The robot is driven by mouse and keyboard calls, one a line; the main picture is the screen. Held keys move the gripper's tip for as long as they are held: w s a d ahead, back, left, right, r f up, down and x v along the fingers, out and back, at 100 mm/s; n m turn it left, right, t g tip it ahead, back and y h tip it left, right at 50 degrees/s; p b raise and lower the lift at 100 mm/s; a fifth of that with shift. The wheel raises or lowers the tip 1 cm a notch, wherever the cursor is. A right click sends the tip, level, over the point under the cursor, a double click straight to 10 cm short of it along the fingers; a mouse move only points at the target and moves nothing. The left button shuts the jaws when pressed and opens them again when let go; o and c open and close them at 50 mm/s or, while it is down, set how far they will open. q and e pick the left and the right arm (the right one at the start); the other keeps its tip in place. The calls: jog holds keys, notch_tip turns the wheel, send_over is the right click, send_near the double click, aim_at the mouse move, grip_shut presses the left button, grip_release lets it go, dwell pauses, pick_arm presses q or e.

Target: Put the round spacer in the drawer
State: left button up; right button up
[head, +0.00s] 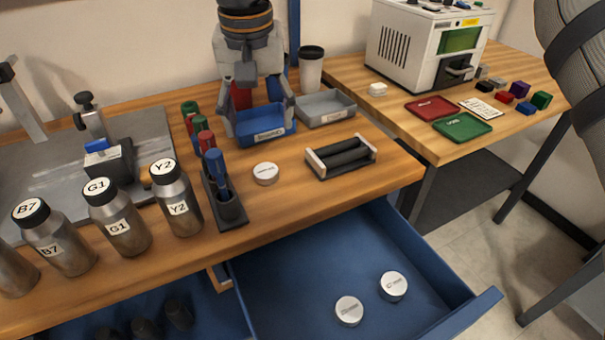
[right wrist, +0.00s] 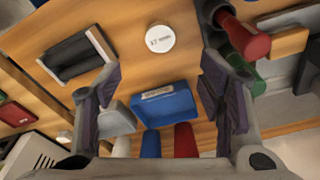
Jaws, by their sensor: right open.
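A round spacer with a white labelled top (head: 265,173) lies flat on the wooden bench; it also shows at the top of the right wrist view (right wrist: 160,38). The blue drawer (head: 300,270) below the bench front is pulled open. Two similar white-topped round pieces, one (head: 349,310) and another (head: 393,286), lie inside it. My right gripper (head: 258,112) is open and empty, its fingers around the view of the blue labelled bin (head: 262,131), behind the spacer. I cannot tell its exact height. My left gripper is not in view.
A rack with red, green and blue-handled tools (head: 228,205) stands left of the spacer, and a black roller stand (head: 341,157) to its right. A grey bin (head: 326,110) is behind. Labelled steel bottles (head: 177,197) line the left front. The drawer's middle is clear.

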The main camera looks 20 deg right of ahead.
aim_at(266, 171)
jog(key=f, duration=0.4)
jog(key=w+f, duration=0.1)
jog(key=f, duration=0.6)
jog(key=shift+w+d+f, duration=0.25)
jog(key=shift+f, duration=0.1)
jog(key=c, duration=1.4)
jog(key=shift+r, duration=0.1)
